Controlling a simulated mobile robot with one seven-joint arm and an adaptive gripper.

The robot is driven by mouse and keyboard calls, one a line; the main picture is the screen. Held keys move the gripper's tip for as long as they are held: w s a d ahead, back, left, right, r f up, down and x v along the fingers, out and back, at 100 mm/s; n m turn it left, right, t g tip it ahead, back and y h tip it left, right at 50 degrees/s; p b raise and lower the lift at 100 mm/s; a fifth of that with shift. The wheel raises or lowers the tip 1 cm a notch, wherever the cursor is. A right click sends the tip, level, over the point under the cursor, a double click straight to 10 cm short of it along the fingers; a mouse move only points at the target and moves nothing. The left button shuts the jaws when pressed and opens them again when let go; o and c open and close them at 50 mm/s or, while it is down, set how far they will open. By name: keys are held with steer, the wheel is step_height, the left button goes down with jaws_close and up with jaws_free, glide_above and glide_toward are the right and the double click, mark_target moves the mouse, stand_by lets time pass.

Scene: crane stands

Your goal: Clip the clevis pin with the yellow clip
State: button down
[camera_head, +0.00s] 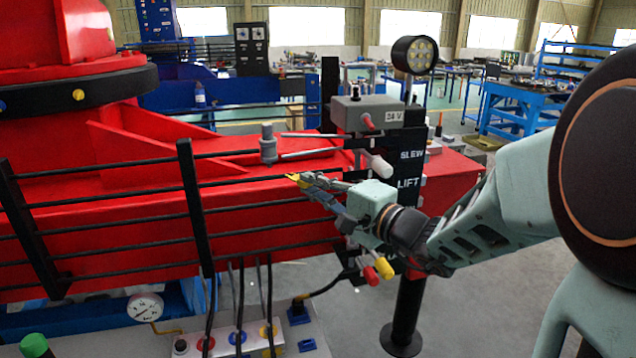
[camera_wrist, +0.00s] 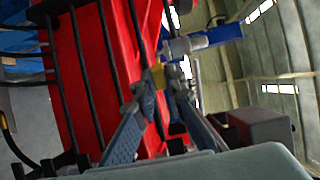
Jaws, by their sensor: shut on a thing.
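The yellow clip (camera_head: 297,177) is held at the tips of my gripper (camera_head: 312,184), which points left in front of the red boom. In the wrist view the clip (camera_wrist: 158,73) shows between the fingertips (camera_wrist: 161,88). The clevis pin appears to be the grey upright cylinder (camera_head: 268,145) at the left end of two grey bars (camera_head: 312,144). It stands up and left of the clip in the head view, apart from it. In the wrist view a grey cylinder (camera_wrist: 182,46) lies just beyond the clip. I cannot make out a hole in the pin.
Black hose lines (camera_head: 110,220) run along the red boom (camera_head: 130,250) below the pin. A grey 24 V box (camera_head: 366,113), a round lamp (camera_head: 415,55) and a white-tipped lever (camera_head: 379,165) stand close to my gripper. Red and yellow caps (camera_head: 384,268) hang below.

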mark_target(296, 176)
steer(key=shift+d, duration=0.15)
steer(key=shift+f+b, duration=0.15)
steer(key=shift+b, duration=0.5)
steer(key=shift+b+x, duration=2.1)
steer(key=shift+x, duration=0.75)
steer(key=shift+b+x, duration=1.25)
steer(key=shift+x, duration=0.4)
steer(key=c, duration=1.9)
jaws_free()
steer(key=shift+r, duration=0.2)
steer(key=shift+b+v, duration=0.9)
steer(key=shift+v, duration=1.6)
